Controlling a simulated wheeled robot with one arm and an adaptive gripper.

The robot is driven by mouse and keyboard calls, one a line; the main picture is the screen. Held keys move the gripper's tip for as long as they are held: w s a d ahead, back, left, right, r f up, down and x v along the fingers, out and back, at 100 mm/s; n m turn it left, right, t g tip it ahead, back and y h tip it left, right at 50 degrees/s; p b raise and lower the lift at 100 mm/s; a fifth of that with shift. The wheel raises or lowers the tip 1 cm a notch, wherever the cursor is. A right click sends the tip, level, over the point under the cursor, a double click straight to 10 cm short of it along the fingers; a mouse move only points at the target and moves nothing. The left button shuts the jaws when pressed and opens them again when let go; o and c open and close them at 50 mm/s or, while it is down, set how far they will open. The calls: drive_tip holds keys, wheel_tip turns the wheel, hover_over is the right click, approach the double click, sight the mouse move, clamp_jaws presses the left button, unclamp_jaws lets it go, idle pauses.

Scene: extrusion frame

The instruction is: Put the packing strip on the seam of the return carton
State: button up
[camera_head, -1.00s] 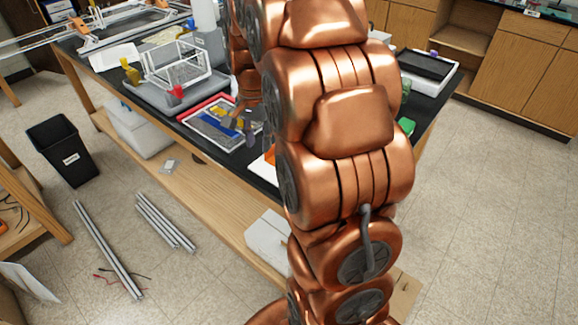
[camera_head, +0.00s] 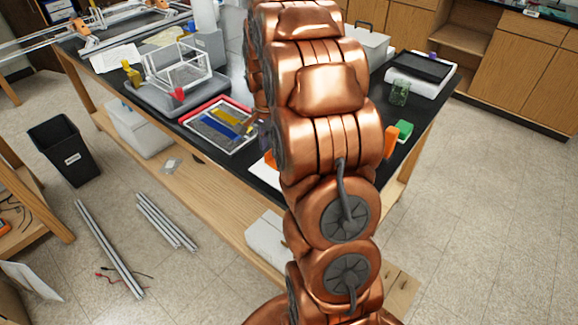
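A shallow red-rimmed tray (camera_head: 189,119) lies on the black bench top, left of my arm. A blue strip (camera_head: 216,128) and a yellow strip (camera_head: 226,115) lie in it; I cannot tell which, if either, is the packing strip. My gripper is mostly hidden by my copper arm. A small dark part (camera_head: 264,133) at the arm's left edge, by the tray's right side, may belong to it; its fingers and anything in them cannot be made out. I cannot pick out the return carton or its seam; the arm covers the middle of the bench.
Right of my arm are an orange object (camera_head: 391,140), a green block (camera_head: 404,130), a glass beaker (camera_head: 399,93) and a black-topped white case (camera_head: 422,72). Metal bars (camera_head: 108,248) lie on the floor.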

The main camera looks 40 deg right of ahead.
drive_tip(key=shift+f+p, duration=0.4)
drive_tip(key=shift+f, duration=1)
clamp_jaws()
